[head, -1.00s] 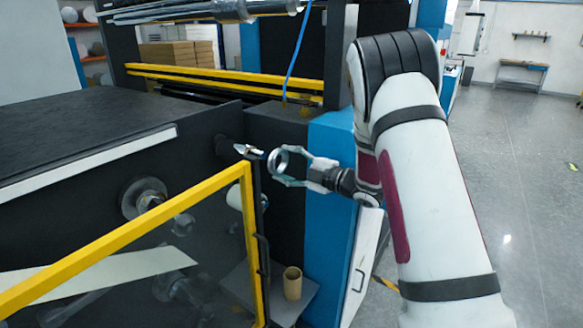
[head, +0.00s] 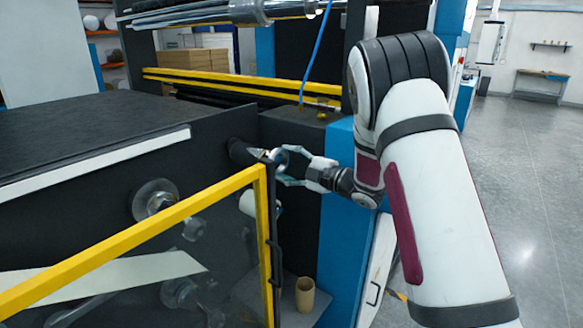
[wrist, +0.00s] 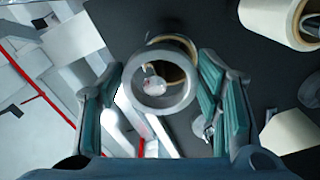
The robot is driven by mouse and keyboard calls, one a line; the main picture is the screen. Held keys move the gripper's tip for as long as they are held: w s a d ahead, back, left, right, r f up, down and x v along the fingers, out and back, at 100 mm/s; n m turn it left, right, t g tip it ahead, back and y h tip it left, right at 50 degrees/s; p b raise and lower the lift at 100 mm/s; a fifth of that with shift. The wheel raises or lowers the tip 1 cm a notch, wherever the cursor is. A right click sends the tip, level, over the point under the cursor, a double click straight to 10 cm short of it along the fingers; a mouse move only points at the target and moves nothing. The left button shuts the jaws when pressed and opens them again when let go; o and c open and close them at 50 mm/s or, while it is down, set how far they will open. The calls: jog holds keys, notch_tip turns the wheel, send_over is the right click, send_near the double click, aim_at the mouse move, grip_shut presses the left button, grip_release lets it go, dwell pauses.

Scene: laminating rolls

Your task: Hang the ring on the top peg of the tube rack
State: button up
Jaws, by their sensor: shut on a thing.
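My gripper (head: 284,166) is shut on the metal ring (head: 279,157), in front of the machine's dark side wall. In the wrist view the ring (wrist: 132,86) is between my two teal-padded fingers, its opening facing the camera. A dark peg with a shiny tip (head: 240,150) juts from the wall just left of the ring, and its tip overlaps the ring in the head view. In the wrist view a pale rounded end shows inside the opening, with a brown tube core behind. I cannot tell whether the peg tip has entered the ring.
A yellow-framed clear guard (head: 264,225) stands just below and left of my gripper. A white roll (head: 247,203) sits behind it. A cardboard tube (head: 305,294) stands on a low shelf. A blue panel (head: 337,220) is on the right. Open floor (head: 535,180) lies further right.

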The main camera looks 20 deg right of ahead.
jog(key=shift+b+x, duration=0.55)
jog(key=shift+x, duration=0.95)
jog(key=o, duration=1.3)
jog(key=shift+c, duration=0.2)
jog(key=v, duration=1.2)
